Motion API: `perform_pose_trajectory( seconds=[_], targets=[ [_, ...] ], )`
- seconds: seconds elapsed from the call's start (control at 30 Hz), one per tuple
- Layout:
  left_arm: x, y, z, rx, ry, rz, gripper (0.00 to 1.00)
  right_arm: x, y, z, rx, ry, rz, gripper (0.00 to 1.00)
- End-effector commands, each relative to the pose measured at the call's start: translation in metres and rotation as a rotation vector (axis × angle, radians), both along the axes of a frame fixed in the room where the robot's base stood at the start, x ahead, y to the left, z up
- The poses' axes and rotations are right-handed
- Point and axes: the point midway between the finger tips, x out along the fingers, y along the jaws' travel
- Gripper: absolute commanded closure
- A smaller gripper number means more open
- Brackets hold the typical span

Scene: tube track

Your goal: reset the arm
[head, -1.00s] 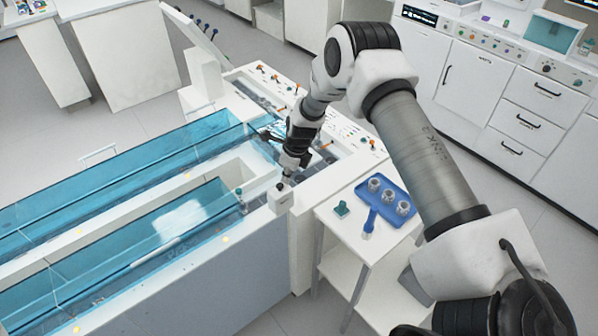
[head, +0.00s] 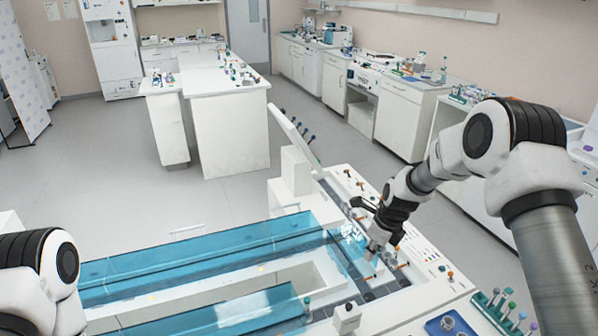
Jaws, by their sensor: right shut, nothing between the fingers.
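My right arm comes in from the right edge of the head view. Its dark gripper (head: 373,246) is shut and empty, pointing down over the far end of the blue-walled tube track (head: 200,262), beside the control panel. I cannot tell whether its tips touch anything. A small white block (head: 347,318) stands on the near end of the track, apart from the gripper. Only a white and black joint of my left arm shows at the left edge; the left gripper is out of view.
The panel (head: 410,240) with orange knobs lies around the right gripper. A blue tray (head: 448,326) and a green rack (head: 500,308) of tubes stand at the lower right. A white bench (head: 228,120) stands behind, with open floor between it and the track.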

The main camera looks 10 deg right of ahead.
Motion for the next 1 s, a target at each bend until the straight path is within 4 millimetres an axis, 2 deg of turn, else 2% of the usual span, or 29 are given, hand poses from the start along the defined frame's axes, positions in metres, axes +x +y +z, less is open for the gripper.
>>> perform_pose_trajectory(
  seconds=[0.07,0.17,0.27,0.3,0.37,0.4,0.47,0.5,0.57,0.6,0.7,0.8,0.9,1.0],
  targets=[
    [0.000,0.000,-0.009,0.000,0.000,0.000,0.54,-0.004,0.000,-0.018,0.000,0.014,0.001,1.00],
    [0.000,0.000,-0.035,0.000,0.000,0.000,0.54,-0.018,0.006,-0.070,-0.008,0.066,0.014,1.00],
    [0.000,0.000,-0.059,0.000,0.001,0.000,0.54,-0.061,0.020,-0.137,-0.011,0.184,0.044,1.00],
    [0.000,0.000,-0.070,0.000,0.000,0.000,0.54,-0.085,0.026,-0.166,-0.012,0.236,0.058,1.00],
    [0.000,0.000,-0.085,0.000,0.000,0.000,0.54,-0.122,0.035,-0.207,-0.021,0.299,0.100,1.00],
    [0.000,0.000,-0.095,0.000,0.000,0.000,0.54,-0.149,0.040,-0.233,-0.028,0.331,0.156,1.00],
    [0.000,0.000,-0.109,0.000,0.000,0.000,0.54,-0.190,0.047,-0.270,-0.037,0.366,0.276,1.00],
    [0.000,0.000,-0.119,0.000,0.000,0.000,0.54,-0.219,0.051,-0.292,-0.041,0.382,0.382,1.00],
    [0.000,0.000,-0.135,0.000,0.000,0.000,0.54,-0.265,0.057,-0.322,-0.042,0.391,0.580,1.00],
    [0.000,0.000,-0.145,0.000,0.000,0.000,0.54,-0.298,0.060,-0.340,-0.039,0.386,0.746,1.00],
    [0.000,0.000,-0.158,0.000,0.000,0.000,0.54,-0.361,0.066,-0.355,-0.030,0.319,1.198,1.00],
    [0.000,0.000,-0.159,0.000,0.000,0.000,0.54,-0.393,0.069,-0.346,-0.047,0.201,1.629,1.00],
    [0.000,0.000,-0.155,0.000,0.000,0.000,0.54,-0.397,0.069,-0.331,-0.115,0.058,2.012,1.00],
    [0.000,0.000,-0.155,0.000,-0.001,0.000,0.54,-0.382,0.069,-0.329,-0.218,-0.052,2.287,1.00]
  ],
)
